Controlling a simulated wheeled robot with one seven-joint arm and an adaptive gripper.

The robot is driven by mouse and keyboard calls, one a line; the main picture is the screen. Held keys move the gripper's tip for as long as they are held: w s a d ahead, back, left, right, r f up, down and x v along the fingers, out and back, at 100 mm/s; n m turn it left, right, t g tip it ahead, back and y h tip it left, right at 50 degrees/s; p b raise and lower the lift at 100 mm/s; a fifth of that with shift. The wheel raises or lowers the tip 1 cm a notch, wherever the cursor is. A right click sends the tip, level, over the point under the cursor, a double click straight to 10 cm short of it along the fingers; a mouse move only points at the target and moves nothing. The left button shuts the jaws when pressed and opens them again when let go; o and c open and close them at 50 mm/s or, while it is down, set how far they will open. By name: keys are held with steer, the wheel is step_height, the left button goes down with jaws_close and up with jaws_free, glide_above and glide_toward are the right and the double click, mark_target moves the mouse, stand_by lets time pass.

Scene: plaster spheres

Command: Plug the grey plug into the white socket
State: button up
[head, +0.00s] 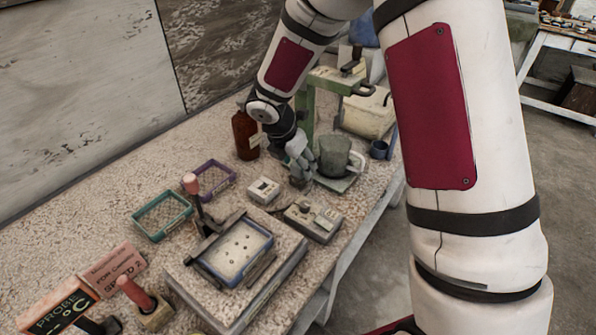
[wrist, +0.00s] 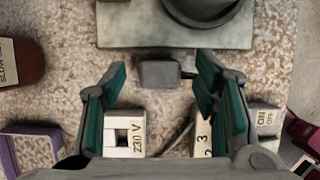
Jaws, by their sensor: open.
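The grey plug, a small grey block (wrist: 159,74), lies between my fingertips in the wrist view, close to the edge of a grey-green base plate. A short dark stub shows at its right side. My gripper (wrist: 161,88) is open, with green-padded fingers on either side of the block and visible gaps. In the head view my gripper (head: 300,170) is low over the table, beside a grey-green cup, and largely covers the plug. The white socket (head: 264,190) stands left of it; in the wrist view the socket (wrist: 124,133) carries a "230 V" label, partly behind the left finger.
The grey-green cup (head: 335,156) stands on the plate of a green stand (head: 305,110). A brown bottle (head: 245,135) is to the left. A switch box (head: 312,221) sits in front. Purple (head: 213,178) and green (head: 161,215) trays are further left.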

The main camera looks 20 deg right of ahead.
steer(key=shift+w+d+f, duration=0.15)
steer(key=shift+d+f, duration=0.05)
steer(key=shift+f, duration=0.45)
steer(key=c, duration=1.2)
steer(key=shift+r, duration=0.1)
steer(key=shift+c, duration=0.2)
